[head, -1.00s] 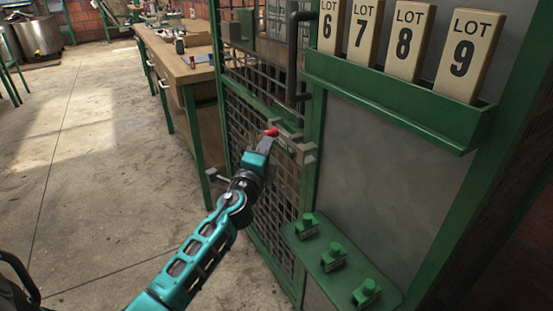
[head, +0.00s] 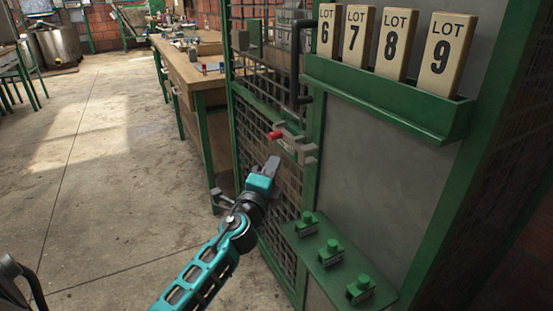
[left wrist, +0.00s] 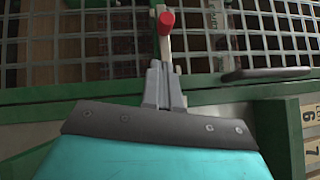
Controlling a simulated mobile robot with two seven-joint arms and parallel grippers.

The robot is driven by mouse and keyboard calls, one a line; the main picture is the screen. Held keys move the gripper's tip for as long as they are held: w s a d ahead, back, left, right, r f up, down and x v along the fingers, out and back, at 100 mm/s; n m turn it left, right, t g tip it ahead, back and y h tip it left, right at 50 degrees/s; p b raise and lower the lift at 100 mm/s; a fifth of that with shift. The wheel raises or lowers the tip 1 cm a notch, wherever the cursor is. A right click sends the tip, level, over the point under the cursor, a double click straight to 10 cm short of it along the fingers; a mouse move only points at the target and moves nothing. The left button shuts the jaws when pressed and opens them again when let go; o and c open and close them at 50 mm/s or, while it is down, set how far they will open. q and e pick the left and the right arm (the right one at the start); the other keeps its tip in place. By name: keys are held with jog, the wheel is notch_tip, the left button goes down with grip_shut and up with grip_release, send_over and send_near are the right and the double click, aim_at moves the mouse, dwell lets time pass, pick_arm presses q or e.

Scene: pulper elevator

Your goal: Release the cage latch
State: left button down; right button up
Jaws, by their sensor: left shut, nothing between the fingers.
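The cage latch (head: 298,148) is a grey metal bar and bracket on the green mesh cage door (head: 283,197). Its handle ends in a red knob (head: 275,135), which points left in the head view. The red knob also shows at the top middle of the left wrist view (left wrist: 166,21), on a pale lever. My left gripper (head: 273,162) is just below the knob in the head view, its fingers shut and empty. Its fingertips (left wrist: 160,68) point at the lever in the left wrist view; I cannot tell if they touch. My right gripper is not in view.
A green panel with several green buttons (head: 330,247) juts out at lower right. Lot plates stand in a green rack (head: 395,100) above. A dark vertical handle (head: 298,55) is above the latch.

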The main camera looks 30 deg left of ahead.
pick_arm(q)
jog(key=v, duration=0.6)
jog(key=shift+s, duration=0.35)
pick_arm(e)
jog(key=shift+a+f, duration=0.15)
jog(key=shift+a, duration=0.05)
pick_arm(q)
jog(key=shift+f, duration=0.1)
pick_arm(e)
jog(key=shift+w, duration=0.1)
pick_arm(q)
jog(key=s+d+f+n+g+h, duration=0.85)
jog(key=s+d+f+n, duration=0.55)
jog(key=s+d+f, duration=0.4)
jog(key=a+r+y+p, duration=0.1)
jog(key=a+r+p, duration=0.2)
jog(key=r+p, duration=1.2)
jog(key=p, duration=0.4)
jog(key=shift+n+y+p, duration=0.3)
jog(key=shift+y+p, duration=0.05)
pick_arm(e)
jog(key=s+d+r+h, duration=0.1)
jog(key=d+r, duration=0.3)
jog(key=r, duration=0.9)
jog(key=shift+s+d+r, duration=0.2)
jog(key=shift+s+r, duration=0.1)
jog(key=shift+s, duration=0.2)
